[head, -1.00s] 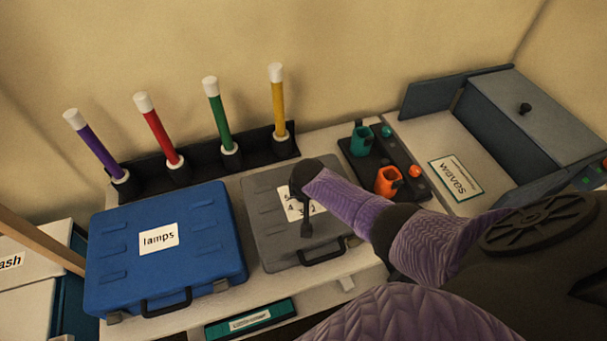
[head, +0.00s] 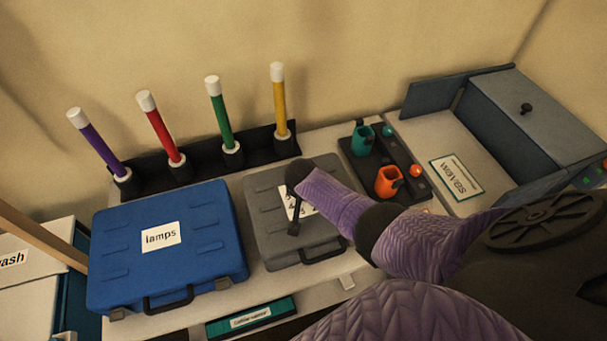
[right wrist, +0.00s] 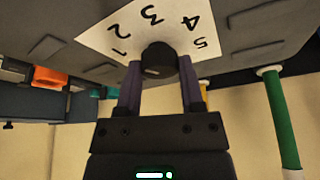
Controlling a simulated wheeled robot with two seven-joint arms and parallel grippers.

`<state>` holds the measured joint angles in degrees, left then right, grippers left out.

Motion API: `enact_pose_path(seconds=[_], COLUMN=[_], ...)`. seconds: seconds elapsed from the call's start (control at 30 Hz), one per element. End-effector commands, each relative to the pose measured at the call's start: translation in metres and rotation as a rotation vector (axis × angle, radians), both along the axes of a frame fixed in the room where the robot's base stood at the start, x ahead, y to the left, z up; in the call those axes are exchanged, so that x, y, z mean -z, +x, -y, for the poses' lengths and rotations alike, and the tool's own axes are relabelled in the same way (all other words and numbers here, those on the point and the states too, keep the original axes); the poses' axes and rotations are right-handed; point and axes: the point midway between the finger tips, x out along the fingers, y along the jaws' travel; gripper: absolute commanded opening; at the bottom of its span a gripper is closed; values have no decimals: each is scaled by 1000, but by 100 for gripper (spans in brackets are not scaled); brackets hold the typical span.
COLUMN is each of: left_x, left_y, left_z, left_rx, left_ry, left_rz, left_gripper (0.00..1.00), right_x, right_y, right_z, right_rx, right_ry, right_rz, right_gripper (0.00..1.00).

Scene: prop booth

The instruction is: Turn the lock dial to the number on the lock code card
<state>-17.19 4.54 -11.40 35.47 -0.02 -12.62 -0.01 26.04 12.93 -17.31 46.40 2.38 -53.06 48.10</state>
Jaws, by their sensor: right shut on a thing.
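The dark round lock dial (right wrist: 159,60) shows in the right wrist view, on a white number plate (right wrist: 118,30) with the digits 1 to 5 around it. The plate is on the lid of the grey case (head: 268,213). My right gripper (right wrist: 158,78) is shut on the dial, one finger on each side. In the head view my right gripper (head: 295,225) and wrist cover the dial and part of the plate. I cannot tell which number the dial points to. I cannot make out a lock code card. My left gripper is not in view.
A blue case (head: 200,265) labelled "lamps" stands left of the grey case. Behind are several coloured tubes in a black rack (head: 205,175). Right are a black tray (head: 375,163) with teal and orange cups and a "waves" card (head: 457,178). A teal labelled item (head: 275,310) lies in front.

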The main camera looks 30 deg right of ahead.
Motion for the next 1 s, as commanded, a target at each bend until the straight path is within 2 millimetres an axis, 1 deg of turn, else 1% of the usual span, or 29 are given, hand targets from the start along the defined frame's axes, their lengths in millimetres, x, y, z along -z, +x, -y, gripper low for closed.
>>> enact_pose_path(seconds=[0.03,0.07,0.1,0.17,0.2,0.43,0.5,0.57,0.7,0.8,0.9,1.0], left_x=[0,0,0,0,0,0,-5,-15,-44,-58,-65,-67], left_y=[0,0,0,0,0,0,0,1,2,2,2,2], left_z=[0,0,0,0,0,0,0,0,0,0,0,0], left_rx=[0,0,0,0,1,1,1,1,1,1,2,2], left_ry=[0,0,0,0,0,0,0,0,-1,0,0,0], left_rz=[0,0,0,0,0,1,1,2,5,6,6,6], left_gripper=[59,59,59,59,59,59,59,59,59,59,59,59], right_x=[-1,-1,-1,-1,-1,-1,-6,-16,-51,-72,-86,-92], right_y=[1,1,1,1,1,0,-1,-3,-14,-21,-27,-30], right_z=[0,0,0,0,0,0,-1,-3,-10,-16,-20,-22], right_rx=[-1,0,0,0,0,0,-1,-1,-1,-2,-1,-1], right_ry=[0,-1,-1,0,0,0,0,0,2,1,1,0], right_rz=[4,3,3,2,2,1,1,1,2,3,2,1], right_gripper=[53,60,68,81,85,85,85,85,85,85,85,85])
